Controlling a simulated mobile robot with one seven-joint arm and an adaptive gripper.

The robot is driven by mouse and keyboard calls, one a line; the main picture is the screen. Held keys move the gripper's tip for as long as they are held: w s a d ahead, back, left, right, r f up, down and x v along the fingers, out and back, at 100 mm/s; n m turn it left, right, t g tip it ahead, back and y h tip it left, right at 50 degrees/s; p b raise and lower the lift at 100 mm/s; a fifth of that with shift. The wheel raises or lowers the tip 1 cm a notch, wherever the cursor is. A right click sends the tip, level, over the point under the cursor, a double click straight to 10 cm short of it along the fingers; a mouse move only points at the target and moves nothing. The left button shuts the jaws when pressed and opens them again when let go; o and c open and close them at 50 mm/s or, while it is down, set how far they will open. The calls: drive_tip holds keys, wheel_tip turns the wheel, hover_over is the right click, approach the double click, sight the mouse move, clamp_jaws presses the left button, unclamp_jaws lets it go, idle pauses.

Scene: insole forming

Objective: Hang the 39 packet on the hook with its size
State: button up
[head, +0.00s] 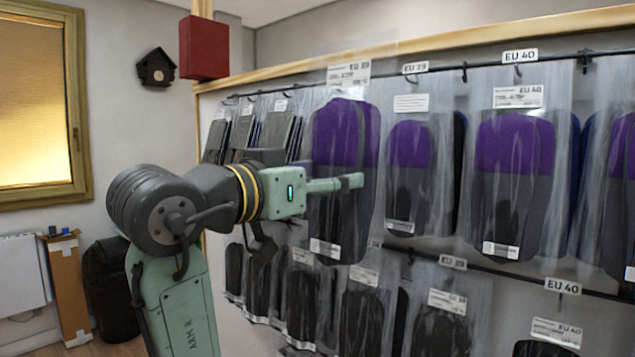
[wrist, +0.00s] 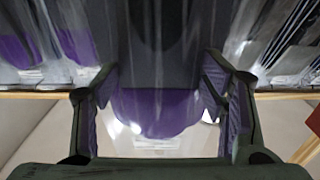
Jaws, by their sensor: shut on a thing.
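My gripper (head: 350,182) is shut on a clear packet (head: 335,135) with a purple and grey insole pair and a label reading EU 39. The packet hangs upright in front of the upper rail, and its top reaches above the rail. In the wrist view the fingers (wrist: 162,92) stand on both sides of the held packet (wrist: 160,112). The upper EU 39 sign (head: 415,67) is right of the held packet, with a similar packet (head: 408,150) hanging below it. Whether the held packet touches its neighbours I cannot tell.
An upper EU 40 sign (head: 519,56) has a purple and grey packet (head: 515,150) below it. The lower rail carries another EU 39 sign (head: 452,262), an EU 40 sign (head: 563,286) and several dark packets. A red box (head: 204,47) sits at the board's left end.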

drive_tip(key=x, duration=0.6)
drive_tip(key=shift+w, duration=0.2)
drive_tip(key=shift+d, duration=0.1)
idle(0.5)
